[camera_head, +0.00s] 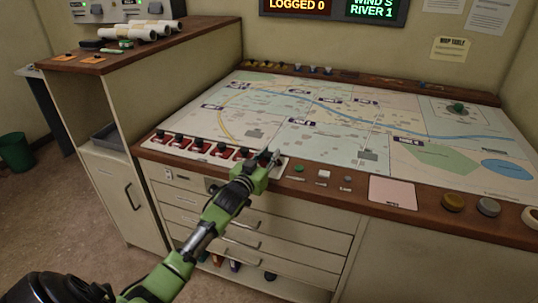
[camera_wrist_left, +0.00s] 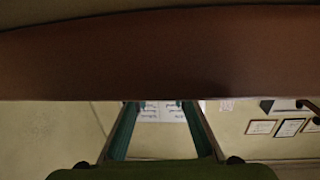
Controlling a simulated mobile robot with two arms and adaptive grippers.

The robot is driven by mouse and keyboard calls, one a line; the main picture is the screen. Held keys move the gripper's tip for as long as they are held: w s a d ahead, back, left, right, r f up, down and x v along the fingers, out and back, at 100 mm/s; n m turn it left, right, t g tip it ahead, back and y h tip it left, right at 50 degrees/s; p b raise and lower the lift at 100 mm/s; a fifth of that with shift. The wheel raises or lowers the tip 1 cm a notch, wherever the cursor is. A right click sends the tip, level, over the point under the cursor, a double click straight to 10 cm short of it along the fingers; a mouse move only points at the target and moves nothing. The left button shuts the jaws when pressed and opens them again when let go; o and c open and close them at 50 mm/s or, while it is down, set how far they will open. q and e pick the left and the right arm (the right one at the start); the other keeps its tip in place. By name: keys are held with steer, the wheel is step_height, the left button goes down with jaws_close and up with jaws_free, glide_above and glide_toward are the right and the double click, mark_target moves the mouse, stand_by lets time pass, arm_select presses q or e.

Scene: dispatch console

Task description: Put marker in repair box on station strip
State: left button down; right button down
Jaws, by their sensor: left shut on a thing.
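The station strip (camera_head: 210,148) is a pale strip along the front left edge of the map table, with several red boxes (camera_head: 200,144) in a row, some with dark tops. My left gripper (camera_head: 269,158) is at the strip's right end, over the table's front edge. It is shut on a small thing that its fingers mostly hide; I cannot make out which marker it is. The left wrist view shows the two fingers (camera_wrist_left: 160,130) with a gap between them, and no clear held thing. I cannot tell which box is the repair box. My right gripper is not in view.
The map table (camera_head: 420,135) has a wooden rim with a green button (camera_head: 299,168), a pink card (camera_head: 392,192) and round knobs (camera_head: 453,202) to the right. A taller cabinet (camera_head: 128,110) stands left. A wide brown surface (camera_wrist_left: 160,55) fills the upper wrist view.

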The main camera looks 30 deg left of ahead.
arm_select(q)
steer(key=c, duration=1.8)
jaws_free()
steer(key=shift+f, duration=0.15)
steer(key=shift+r, duration=0.2)
steer(key=shift+s+f, duration=0.1)
steer(key=shift+s, duration=0.15)
steer(key=s, duration=0.3)
steer(key=s+d, duration=0.1)
steer(key=s, duration=0.7)
steer(key=shift+s+d+r, duration=0.2)
steer(key=shift+d+r, duration=0.15)
steer(key=shift+d, duration=0.05)
